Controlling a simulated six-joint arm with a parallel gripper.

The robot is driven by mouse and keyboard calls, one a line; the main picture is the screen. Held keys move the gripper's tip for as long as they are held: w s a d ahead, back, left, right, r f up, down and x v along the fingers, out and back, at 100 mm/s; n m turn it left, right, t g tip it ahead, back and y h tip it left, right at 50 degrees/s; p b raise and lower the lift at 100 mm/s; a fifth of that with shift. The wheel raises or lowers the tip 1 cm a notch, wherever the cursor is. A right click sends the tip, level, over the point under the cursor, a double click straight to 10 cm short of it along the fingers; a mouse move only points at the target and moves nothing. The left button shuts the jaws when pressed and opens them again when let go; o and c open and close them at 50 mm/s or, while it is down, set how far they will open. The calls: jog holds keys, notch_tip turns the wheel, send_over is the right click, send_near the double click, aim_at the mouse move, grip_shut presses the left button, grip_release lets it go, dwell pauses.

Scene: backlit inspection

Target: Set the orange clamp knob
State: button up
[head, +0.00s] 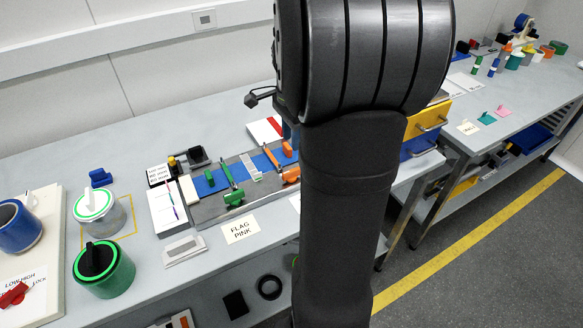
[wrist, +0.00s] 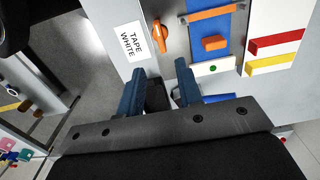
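The orange clamp knob (head: 291,175) sits on the grey fixture plate (head: 211,210), at the near end of an orange bar (head: 272,158). An orange block (head: 287,149) is close by on the blue strip (head: 206,184). In the wrist view, the knob (wrist: 160,36) lies beyond my gripper (wrist: 160,72), near the upper middle, with its handle pointing mostly up and down the picture. My gripper's two blue fingers are apart with nothing between them, and do not touch the knob. In the head view my arm hides most of the gripper.
A green knob (head: 235,198) and green bar (head: 227,173) share the plate. A TAPE WHITE card (wrist: 131,42) lies beside the plate. Red (wrist: 276,41) and yellow (wrist: 269,64) bars lie at the other side. Canisters, including a green one (head: 117,278), stand left.

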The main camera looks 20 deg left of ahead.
notch_tip(320, 180, down, 12)
jog(key=shift+r, duration=0.15)
jog(key=shift+c, duration=0.4)
grip_shut()
